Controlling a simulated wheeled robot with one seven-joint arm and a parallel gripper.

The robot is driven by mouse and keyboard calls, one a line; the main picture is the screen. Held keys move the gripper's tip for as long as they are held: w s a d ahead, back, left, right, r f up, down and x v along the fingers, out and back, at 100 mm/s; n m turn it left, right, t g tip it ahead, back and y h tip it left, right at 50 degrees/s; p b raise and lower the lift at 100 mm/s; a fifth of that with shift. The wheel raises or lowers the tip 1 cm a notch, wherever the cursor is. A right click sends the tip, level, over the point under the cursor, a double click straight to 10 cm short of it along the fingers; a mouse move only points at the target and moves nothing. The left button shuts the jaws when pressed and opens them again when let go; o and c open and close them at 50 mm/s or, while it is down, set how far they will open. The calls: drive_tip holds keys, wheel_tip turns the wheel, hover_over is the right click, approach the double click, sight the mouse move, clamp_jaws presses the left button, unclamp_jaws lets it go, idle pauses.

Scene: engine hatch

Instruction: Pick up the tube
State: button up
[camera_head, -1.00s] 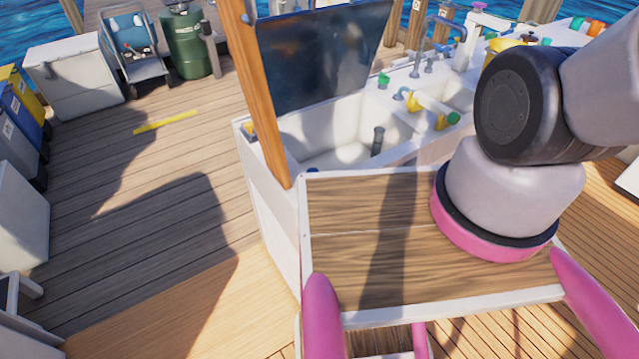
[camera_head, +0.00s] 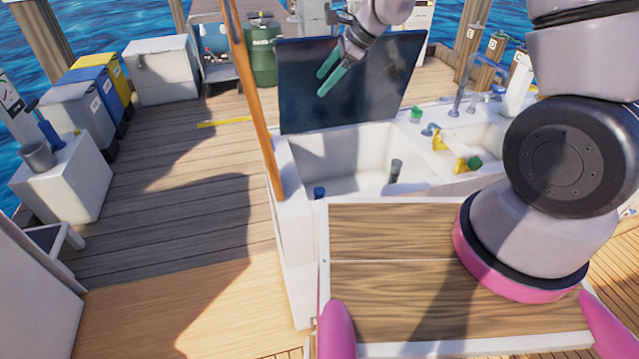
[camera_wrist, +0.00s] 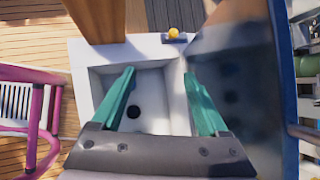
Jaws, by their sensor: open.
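A dark grey upright tube (camera_head: 395,171) stands in the white open hatch basin (camera_head: 345,160), near its right side in the head view. My gripper (camera_head: 321,84) is above and behind the basin, in front of the raised dark lid. Its two teal fingers are spread and empty, well apart from the tube. In the wrist view my gripper (camera_wrist: 159,73) points down over the white basin (camera_wrist: 98,85). A dark round spot (camera_wrist: 133,112) shows between the fingers on the basin floor; I cannot tell if it is the tube's end.
The dark lid (camera_head: 300,85) stands raised behind the basin, with a wooden post (camera_head: 252,100) at its left. A small blue item (camera_head: 319,192) is at the basin's near left corner. A sink with yellow and green fittings (camera_head: 474,163) lies right.

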wheel_tip(320, 180, down, 17)
drive_tip(key=a+m+h, duration=0.2)
drive_tip(key=a+m, duration=0.1)
drive_tip(key=m, duration=0.1)
drive_tip(key=m+h, duration=0.2)
drive_tip(key=m, duration=0.1)
hover_over(320, 192)
drive_tip(key=d, duration=0.1)
drive_tip(key=f, duration=1.4)
drive_tip(key=shift+s+f, duration=0.15)
drive_tip(key=shift+s, duration=0.1)
drive_tip(key=shift+g, duration=0.3)
drive_tip(key=x, duration=0.5)
drive_tip(key=shift+d+f, duration=0.1)
drive_tip(key=shift+d, duration=0.15)
drive_tip(key=shift+d+x, duration=0.2)
drive_tip(key=shift+x, duration=2.8)
drive_tip(key=shift+w, duration=0.1)
clamp_jaws()
